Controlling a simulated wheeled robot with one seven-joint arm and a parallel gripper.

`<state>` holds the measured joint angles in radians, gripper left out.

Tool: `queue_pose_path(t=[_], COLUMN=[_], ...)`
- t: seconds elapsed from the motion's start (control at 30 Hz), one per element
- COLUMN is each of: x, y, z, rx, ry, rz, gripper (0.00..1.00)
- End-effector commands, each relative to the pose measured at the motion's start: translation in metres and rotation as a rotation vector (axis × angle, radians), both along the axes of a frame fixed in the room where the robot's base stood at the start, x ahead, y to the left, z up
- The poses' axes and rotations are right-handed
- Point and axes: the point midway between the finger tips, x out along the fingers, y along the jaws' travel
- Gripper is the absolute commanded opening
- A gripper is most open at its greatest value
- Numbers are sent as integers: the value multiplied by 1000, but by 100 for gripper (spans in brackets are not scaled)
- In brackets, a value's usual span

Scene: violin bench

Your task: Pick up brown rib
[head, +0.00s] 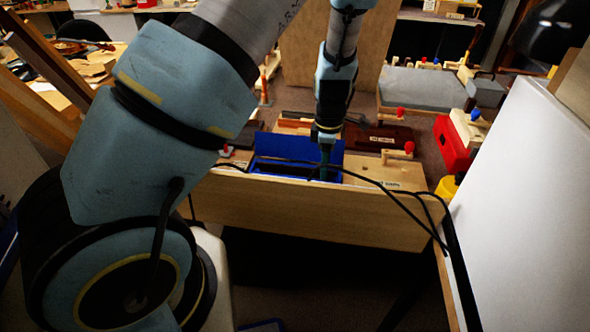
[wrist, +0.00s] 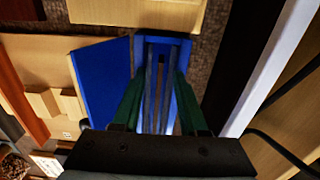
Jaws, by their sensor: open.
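A blue box (head: 262,168) with a raised blue lid stands on the wooden bench in the head view. In the wrist view its open tray (wrist: 183,62) holds thin upright strips in grey tones and a narrow dark-brown strip (wrist: 161,72), which may be the brown rib; the dim light makes this uncertain. My gripper (wrist: 158,112) is open, with its green fingers apart on either side of the strips at the near part of the tray. In the head view my gripper (head: 325,172) points down into the right part of the box, its tips partly hidden.
The blue lid (wrist: 103,78) stands just left of the tray in the wrist view. Wooden blocks with red knobs, a red case (head: 452,146) and a grey block (head: 425,88) lie behind and right. A black cable crosses the bench front.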

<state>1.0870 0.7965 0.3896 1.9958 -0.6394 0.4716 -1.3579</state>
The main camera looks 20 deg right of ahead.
Motion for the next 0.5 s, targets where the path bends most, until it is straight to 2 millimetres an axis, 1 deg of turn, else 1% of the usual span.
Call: queue_pose_path(t=[0.13, 0.17, 0.5], x=[0, 0, 0], y=[0, 0, 0], z=[0, 0, 0], rx=[0, 0, 0], ry=[0, 0, 0], rz=[0, 0, 0], gripper=[42, 40, 2])
